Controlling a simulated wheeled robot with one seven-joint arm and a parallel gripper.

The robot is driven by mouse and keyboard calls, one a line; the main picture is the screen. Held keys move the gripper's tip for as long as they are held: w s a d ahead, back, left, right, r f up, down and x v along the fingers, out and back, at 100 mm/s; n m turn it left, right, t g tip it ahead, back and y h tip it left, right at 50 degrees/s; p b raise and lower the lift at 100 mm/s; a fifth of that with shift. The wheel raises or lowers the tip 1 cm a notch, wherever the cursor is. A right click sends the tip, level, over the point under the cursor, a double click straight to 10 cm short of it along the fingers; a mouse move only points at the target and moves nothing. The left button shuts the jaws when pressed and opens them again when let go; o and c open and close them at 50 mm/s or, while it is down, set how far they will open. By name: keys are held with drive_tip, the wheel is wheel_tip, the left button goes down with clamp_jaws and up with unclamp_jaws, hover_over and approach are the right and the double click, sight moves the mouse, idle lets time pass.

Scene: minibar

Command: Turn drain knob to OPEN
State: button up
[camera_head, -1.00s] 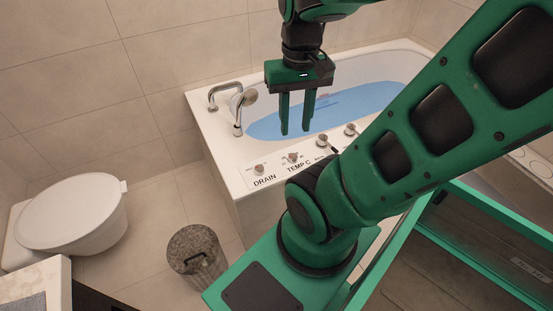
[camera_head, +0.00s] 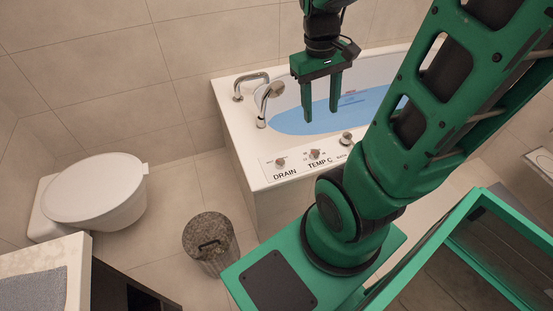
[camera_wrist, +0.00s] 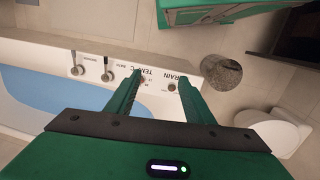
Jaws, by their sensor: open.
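The drain knob (camera_head: 281,162) is a small round metal knob above the printed word DRAIN, at the left end of the panel on the tub's near rim. In the wrist view the drain knob (camera_wrist: 171,87) shows between my two fingers, beyond them. The setting it points to is too small to read. My gripper (camera_head: 321,121) is open and empty, fingers pointing down, above the tub and apart from the knob. It also shows in the wrist view (camera_wrist: 158,85). The temperature knob (camera_head: 314,154) sits right of the drain knob.
The bathtub (camera_head: 228,92) holds blue water. A curved faucet (camera_head: 250,78) and hand shower (camera_head: 263,100) stand at its left end. Another knob (camera_head: 346,138) is farther right. A speckled bin (camera_head: 209,243) and a toilet (camera_head: 95,190) stand left on the floor, with bare floor between.

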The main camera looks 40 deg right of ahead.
drive_tip(key=w+f+n+g+h, duration=0.1)
drive_tip(key=w+f+n, duration=0.5)
drive_tip(key=w+f, duration=0.35)
drive_tip(key=n+h, duration=0.2)
drive_tip(key=n, duration=0.5)
approach(280, 161)
drive_tip(key=shift+g, duration=0.4)
drive_tip(key=x, duration=0.8)
drive_tip(key=shift+w+f, duration=0.2)
drive_tip(key=shift+w, duration=0.1)
drive_tip(key=shift+c, duration=0.2)
